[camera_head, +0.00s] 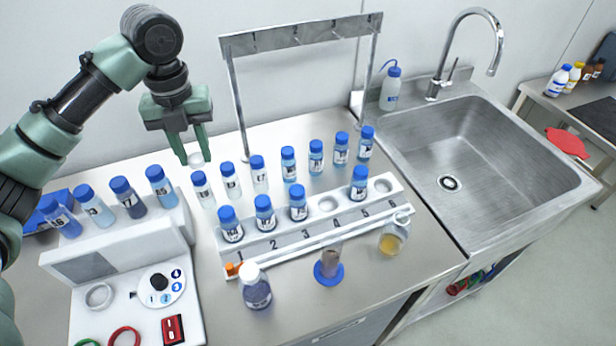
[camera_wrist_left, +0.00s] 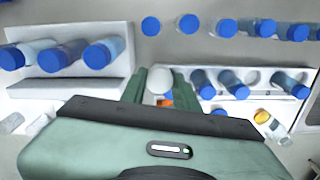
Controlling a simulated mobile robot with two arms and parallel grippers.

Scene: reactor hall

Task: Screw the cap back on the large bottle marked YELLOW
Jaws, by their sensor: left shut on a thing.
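My left gripper (camera_head: 192,156) is raised over the back of the bench, left of the back row of vials. It is shut on a small white cap (camera_head: 197,160), which also shows between the fingers in the left wrist view (camera_wrist_left: 160,79). No lettering reading YELLOW is legible on any bottle. A larger bottle with a white top (camera_head: 257,292) and dark blue contents stands at the bench front. My right gripper is not in view.
A numbered white rack (camera_head: 290,243) holds several blue-capped vials, with more standing behind it. A white device (camera_head: 130,262) with vials is at left. A metal frame (camera_head: 231,80) stands behind. A small beaker (camera_head: 393,237) holds yellow liquid. A sink (camera_head: 480,150) is at right.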

